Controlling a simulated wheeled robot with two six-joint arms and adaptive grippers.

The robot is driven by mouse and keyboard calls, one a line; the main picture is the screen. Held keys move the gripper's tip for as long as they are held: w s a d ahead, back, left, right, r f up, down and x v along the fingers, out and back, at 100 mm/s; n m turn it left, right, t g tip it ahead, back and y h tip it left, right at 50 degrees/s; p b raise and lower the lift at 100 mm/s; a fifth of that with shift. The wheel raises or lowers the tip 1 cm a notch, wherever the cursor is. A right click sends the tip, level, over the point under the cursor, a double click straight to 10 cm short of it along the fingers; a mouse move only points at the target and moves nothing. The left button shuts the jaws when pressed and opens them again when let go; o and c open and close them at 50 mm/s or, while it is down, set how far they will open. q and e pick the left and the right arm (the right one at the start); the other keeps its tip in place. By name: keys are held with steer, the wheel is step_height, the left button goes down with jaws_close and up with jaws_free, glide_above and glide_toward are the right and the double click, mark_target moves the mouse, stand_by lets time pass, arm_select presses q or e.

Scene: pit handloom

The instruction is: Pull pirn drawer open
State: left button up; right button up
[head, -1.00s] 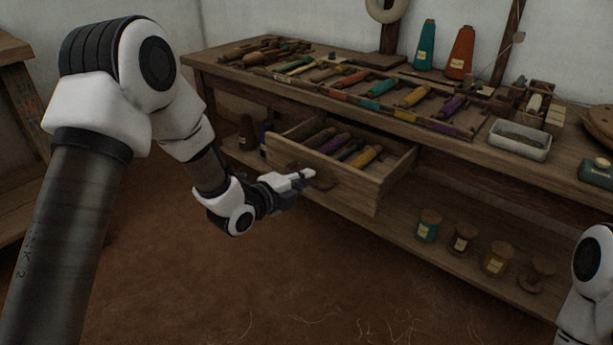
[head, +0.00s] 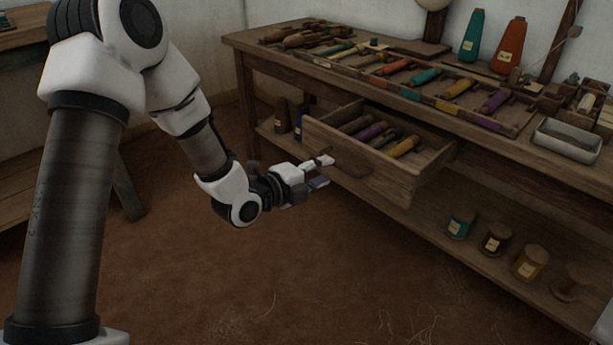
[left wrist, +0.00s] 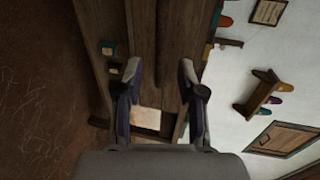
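The wooden pirn drawer (head: 395,178) stands pulled out from under the bench top, with several coloured pirns (head: 372,131) lying inside. Its dark handle (head: 350,168) is on the front panel. My left gripper (head: 322,171) is in front of the handle, its two fingers spread, with a small gap seeming to separate the tips from the handle. In the left wrist view the left gripper (left wrist: 162,82) also shows open, with wooden surfaces beyond its fingers; nothing is clearly held. My right gripper is out of view.
The bench top (head: 290,62) carries rows of pirns, teal and orange cones (head: 509,45) and a metal tray (head: 566,140). Several spools stand on the lower shelf (head: 500,272). Another wooden table (head: 25,165) is at the left. The earthen floor (head: 230,285) before the bench is clear.

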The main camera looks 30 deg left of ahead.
arm_select(q)
steer(key=v, duration=0.6)
steer(key=shift+f, duration=0.1)
steer(key=s+d+f+n+g+y+p, duration=0.15)
steer(key=s+f+g, duration=0.25)
steer(key=s+f, duration=0.55)
steer(key=s+d+f+n+g+p, duration=0.1)
steer(key=s+d+f+g+p, duration=0.2)
steer(key=f, duration=1.1)
steer(key=s+a+f+n+g+y, duration=0.2)
steer(key=s+f+n+g, duration=0.2)
steer(key=s+n, duration=0.5)
steer(key=s+a+f+n+g+y, duration=0.1)
steer(key=s+f+n+g+y, duration=0.2)
steer(key=s+n, duration=0.6)
step_height(320, 180, up, 38)
steer(key=w+n+h+p, duration=0.1)
steer(key=w+n+p, duration=0.1)
steer(key=p, duration=3.5)
steer(key=shift+g, duration=0.3)
